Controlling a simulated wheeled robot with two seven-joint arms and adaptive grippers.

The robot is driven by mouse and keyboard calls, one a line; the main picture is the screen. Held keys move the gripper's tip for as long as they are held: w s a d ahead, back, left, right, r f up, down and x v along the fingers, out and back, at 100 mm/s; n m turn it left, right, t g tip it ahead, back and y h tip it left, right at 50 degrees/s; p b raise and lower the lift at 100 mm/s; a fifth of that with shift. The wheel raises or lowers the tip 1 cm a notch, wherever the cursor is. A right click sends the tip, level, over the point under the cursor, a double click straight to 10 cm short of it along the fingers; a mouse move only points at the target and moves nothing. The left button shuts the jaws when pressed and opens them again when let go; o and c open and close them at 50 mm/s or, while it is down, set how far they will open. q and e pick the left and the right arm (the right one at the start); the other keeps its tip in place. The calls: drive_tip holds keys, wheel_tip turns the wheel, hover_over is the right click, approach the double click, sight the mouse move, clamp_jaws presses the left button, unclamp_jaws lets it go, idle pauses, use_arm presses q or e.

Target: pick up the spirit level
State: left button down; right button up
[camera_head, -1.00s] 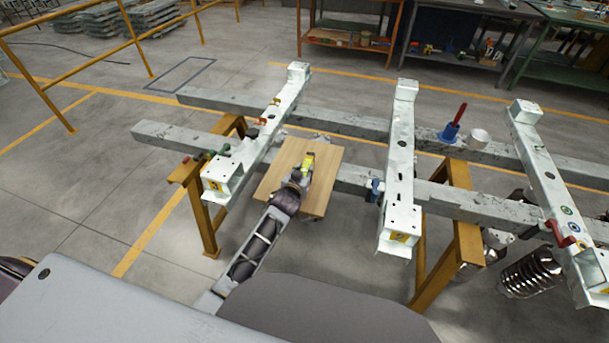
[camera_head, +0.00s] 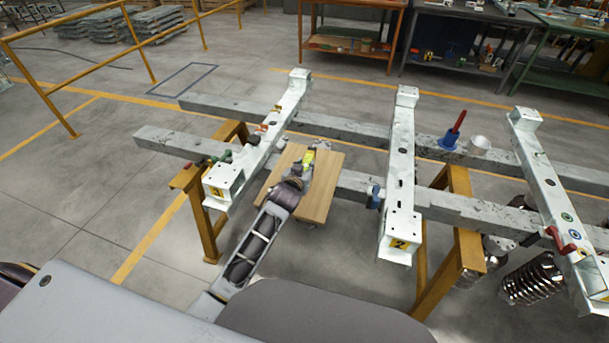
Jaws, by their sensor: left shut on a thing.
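The spirit level (camera_head: 308,158) shows as a small yellow piece at the end of my left arm, over the wooden board (camera_head: 322,187). My left gripper (camera_head: 303,168) is shut on it; the fingers are small and partly hidden by the wrist. I cannot tell whether the level touches the board or is just above it. My right gripper is not in view.
White steel frames, one at left (camera_head: 262,140) and one in the middle (camera_head: 401,165), lie across long grey beams on orange trestles (camera_head: 462,240). A blue-and-red tool (camera_head: 453,135) and a white cup (camera_head: 479,144) stand on the far beam. Yellow railing is at upper left.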

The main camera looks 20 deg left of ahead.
sight(305, 159)
use_arm(q)
drive_tip(key=shift+r, duration=2.1)
drive_tip(key=shift+r, duration=0.1)
